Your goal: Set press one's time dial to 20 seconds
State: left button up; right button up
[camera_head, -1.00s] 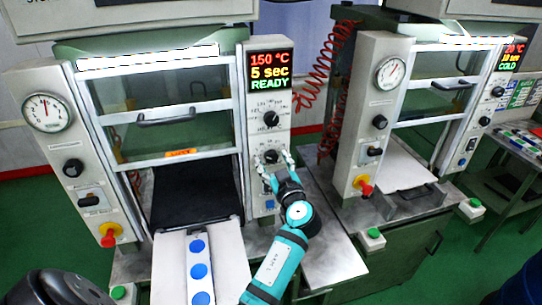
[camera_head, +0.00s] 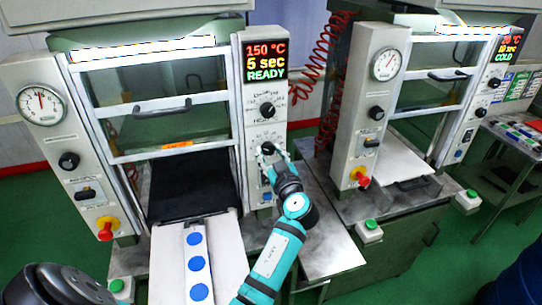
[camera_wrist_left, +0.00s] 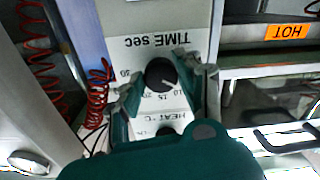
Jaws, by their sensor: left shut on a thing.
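Press one's time dial (camera_head: 267,148) is a black knob low on the press's right-hand panel, below another black knob (camera_head: 267,110). The press display (camera_head: 265,60) reads 150 °C, 5 sec, READY. My left gripper (camera_head: 271,156) is at the time dial, shut on it, and partly covers it. In the left wrist view the dial (camera_wrist_left: 160,73) shows upside down under the "TIME sec" label, between my gripper's fingers. Its pale pointer mark points toward the low-number side, near the 10. My right gripper is out of view.
Press one's open mould area has a tray with blue discs (camera_head: 197,263) in front. A second press (camera_head: 400,110), with a COLD display, stands to the right. A red coiled hose (camera_head: 318,75) hangs between the presses. A bare metal table (camera_head: 325,245) lies beside my left arm.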

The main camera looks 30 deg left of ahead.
pick_arm(q)
jog(key=shift+f+m+b, duration=0.1)
jog(key=shift+m+b, duration=0.8)
jog(key=shift+m, duration=0.1)
jog(key=shift+m+b, duration=0.55)
jog(key=shift+m, duration=0.35)
jog(key=shift+m+b, duration=0.3)
jog(key=shift+m, duration=0.6)
jog(key=m, duration=0.2)
jog(key=shift+a+r+m, duration=0.1)
jog(key=shift+r+m, duration=0.1)
jog(key=shift+m, duration=0.2)
jog(key=shift+s+m, duration=0.1)
jog(key=shift+m, duration=0.9)
jog(key=m, duration=0.2)
jog(key=shift+r+m, duration=0.1)
jog(key=shift+m, duration=0.2)
jog(key=shift+m+t+p, duration=0.3)
jog(key=shift+m+p, duration=0.6)
jog(key=shift+m, duration=1.3)
